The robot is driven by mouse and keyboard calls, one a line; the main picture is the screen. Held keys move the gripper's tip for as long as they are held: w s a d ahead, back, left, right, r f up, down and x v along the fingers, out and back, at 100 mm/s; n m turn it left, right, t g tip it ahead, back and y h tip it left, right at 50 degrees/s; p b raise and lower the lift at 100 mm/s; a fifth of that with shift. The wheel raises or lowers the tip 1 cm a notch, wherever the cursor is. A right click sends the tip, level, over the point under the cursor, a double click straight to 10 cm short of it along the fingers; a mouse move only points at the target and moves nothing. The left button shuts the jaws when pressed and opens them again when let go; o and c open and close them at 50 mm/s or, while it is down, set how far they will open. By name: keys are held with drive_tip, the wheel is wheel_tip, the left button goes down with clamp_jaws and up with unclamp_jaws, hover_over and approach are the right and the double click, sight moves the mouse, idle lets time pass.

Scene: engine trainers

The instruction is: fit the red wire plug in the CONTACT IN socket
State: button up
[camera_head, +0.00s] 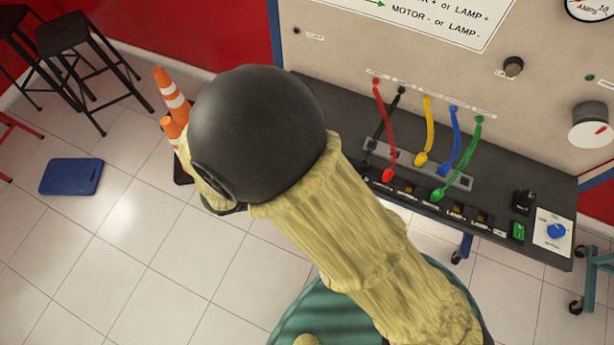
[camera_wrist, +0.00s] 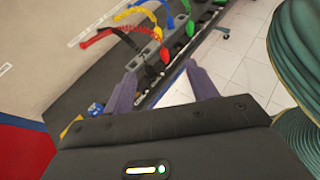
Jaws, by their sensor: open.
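The red wire plug (camera_head: 388,176) hangs on its red wire from the upright panel, at the left of the front ledge in the head view. Sockets (camera_head: 431,197) line the ledge beside a grey bar, but I cannot read a CONTACT IN label. My gripper (camera_wrist: 161,88) shows in the wrist view with its two fingers apart and nothing between them. The ledge and coloured wires lie beyond the fingertips. In the head view my arm hides the gripper.
Black, yellow (camera_head: 421,158), blue (camera_head: 443,169) and green (camera_head: 437,196) wires hang close beside the red one. A blue knob (camera_head: 556,231) is at the ledge's right end. Orange cones (camera_head: 170,95) and black stools (camera_head: 88,62) stand at left. The tiled floor in front is mostly clear.

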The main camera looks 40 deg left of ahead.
drive_tip(key=v, duration=0.4)
